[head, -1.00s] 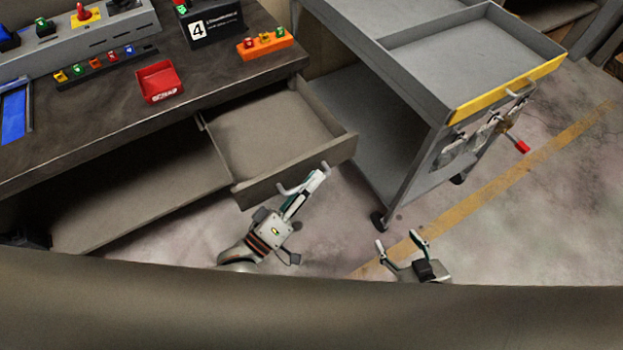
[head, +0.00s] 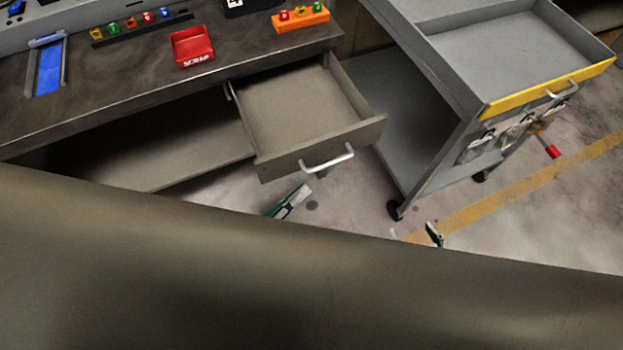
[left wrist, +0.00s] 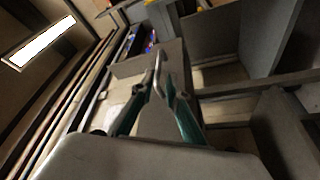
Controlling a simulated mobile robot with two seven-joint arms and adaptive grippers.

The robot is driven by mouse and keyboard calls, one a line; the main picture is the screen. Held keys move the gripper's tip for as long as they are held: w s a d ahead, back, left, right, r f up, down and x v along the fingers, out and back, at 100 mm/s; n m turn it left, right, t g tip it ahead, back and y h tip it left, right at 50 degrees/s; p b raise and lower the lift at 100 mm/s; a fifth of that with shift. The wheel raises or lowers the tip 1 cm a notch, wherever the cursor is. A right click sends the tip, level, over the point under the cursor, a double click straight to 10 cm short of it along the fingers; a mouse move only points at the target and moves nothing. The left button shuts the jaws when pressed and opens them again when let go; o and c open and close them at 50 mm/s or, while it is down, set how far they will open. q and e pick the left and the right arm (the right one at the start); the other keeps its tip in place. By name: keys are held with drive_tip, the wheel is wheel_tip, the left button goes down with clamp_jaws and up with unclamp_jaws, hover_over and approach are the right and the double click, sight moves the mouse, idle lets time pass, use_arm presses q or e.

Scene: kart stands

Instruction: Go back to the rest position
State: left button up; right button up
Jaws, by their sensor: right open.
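My left gripper (head: 291,200) shows only partly in the head view, below and left of the white handle (head: 329,160) of an open drawer (head: 300,105). It appears clear of the handle. In the left wrist view its two fingers (left wrist: 154,88) are spread, with the pale handle bar seen between and beyond the tips. My right gripper (head: 414,236) shows only its fingertips, spread apart with floor between them. Both arms are mostly hidden behind a large dark surface across the bottom of the head view.
The drawer juts out below the dark workbench (head: 110,95), which holds a red bin (head: 192,46), a blue tray (head: 48,68) and an orange block (head: 301,19). A grey cart (head: 465,55) with a yellow edge stands to the right. Floor (head: 350,205) lies between them.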

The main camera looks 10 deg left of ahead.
use_arm(q)
drive_tip(key=shift+s+a+f, duration=0.1)
drive_tip(key=shift+s+a, duration=0.15)
drive_tip(key=shift+s, duration=0.05)
idle(0.5)
drive_tip(key=a+f+m+g+y, duration=0.5)
drive_tip(key=a+f+m+y, duration=0.3)
drive_tip(key=a+f+y, duration=0.1)
drive_tip(key=shift+s+a+f+m+g+y, duration=0.15)
drive_tip(key=shift+a+f+m+g+y, duration=0.2)
drive_tip(key=shift+a+f, duration=0.4)
idle(0.5)
